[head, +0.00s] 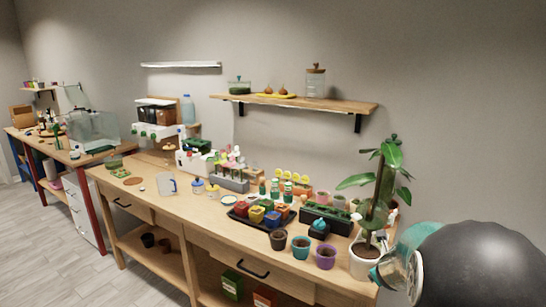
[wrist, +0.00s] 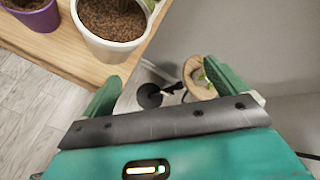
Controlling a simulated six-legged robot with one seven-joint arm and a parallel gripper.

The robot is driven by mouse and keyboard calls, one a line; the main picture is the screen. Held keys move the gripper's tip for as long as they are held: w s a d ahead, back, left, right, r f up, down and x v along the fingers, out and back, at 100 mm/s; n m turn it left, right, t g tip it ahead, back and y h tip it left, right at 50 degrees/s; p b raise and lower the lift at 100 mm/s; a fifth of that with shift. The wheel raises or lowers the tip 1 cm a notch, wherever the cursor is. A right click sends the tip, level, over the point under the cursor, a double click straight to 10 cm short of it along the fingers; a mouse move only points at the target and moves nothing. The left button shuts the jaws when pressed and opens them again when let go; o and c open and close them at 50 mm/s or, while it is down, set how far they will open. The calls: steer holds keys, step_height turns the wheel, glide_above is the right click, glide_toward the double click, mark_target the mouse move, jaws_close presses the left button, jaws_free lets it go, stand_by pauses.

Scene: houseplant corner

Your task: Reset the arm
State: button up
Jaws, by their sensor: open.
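My gripper (wrist: 163,78) shows in the wrist view with its two green fingers spread apart and nothing between them that it holds. In the wrist view a white pot of brown soil (wrist: 112,22) and a purple pot (wrist: 36,14) lie beyond the fingers, apart from them. In the head view my teal and grey arm parts show at the lower right, beside the white pot (head: 362,264) with a tall leafy plant (head: 383,185). The fingertips cannot be made out in the head view.
The wooden workbench (head: 150,205) carries small pots, a seedling tray (head: 326,219) and bottles. A shelf (head: 300,103) hangs above it. In the wrist view, a round wooden item (wrist: 197,78) and a black knob-like part (wrist: 149,95) show past the fingers. Floor (wrist: 35,115) is clear at left.

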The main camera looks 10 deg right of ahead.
steer(key=s+a+r+n+y, duration=0.25)
steer(key=a+r+n, duration=0.25)
steer(key=a+n, duration=0.5)
steer(key=s+a+r+n+y, duration=0.2)
steer(key=a+r+n+y, duration=0.2)
steer(key=a+n, duration=0.6)
steer(key=s+a+r+n+g, duration=0.1)
steer(key=s+a+n, duration=0.5)
steer(key=s+n, duration=0.1)
steer(key=s+a+r+n+g, duration=0.1)
steer(key=s+a+n, duration=0.5)
steer(key=s, duration=0.4)
steer(key=shift+a+r+n+y, duration=0.2)
steer(key=shift+r+n+y, duration=0.15)
steer(key=shift+n, duration=0.45)
